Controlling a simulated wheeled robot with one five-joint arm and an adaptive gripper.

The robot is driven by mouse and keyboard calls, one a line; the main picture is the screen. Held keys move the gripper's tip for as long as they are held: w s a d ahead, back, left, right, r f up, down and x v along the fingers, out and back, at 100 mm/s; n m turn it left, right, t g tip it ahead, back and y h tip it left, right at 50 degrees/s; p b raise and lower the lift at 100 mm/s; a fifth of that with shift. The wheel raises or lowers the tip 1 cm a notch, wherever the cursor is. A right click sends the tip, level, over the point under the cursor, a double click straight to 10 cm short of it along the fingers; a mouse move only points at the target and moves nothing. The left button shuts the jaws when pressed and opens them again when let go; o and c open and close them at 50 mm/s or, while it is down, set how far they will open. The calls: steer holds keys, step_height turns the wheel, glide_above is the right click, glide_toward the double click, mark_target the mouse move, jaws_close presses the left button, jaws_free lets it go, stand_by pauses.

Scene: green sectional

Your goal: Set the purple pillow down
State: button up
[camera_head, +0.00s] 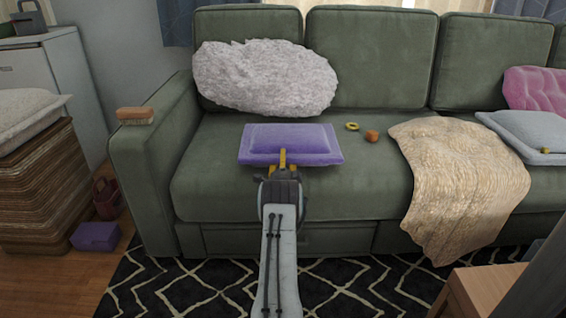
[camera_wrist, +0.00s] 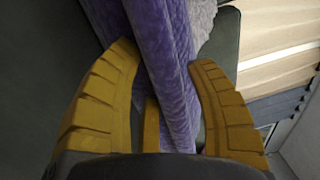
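The purple pillow (camera_head: 291,144) lies roughly flat at the left part of the green sofa seat (camera_head: 215,170), in the head view. I cannot tell whether it touches the seat or hangs just above it. My gripper (camera_head: 284,160) is at the pillow's front edge. In the wrist view, the yellow fingers of my gripper (camera_wrist: 163,62) stand on both sides of the purple pillow (camera_wrist: 168,45), with their tips against it. The pillow's far side is hidden there.
A fluffy white pillow (camera_head: 265,78) leans on the backrest behind. A yellow ring (camera_head: 352,126) and an orange ball (camera_head: 371,136) lie right of the purple pillow. A beige blanket (camera_head: 465,180) drapes over the seat further right. A brush (camera_head: 135,115) sits on the left armrest.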

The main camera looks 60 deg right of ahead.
steer(key=shift+o, duration=0.7)
steer(key=shift+r, duration=0.15)
steer(key=p+v, duration=1)
steer(key=v, duration=0.2)
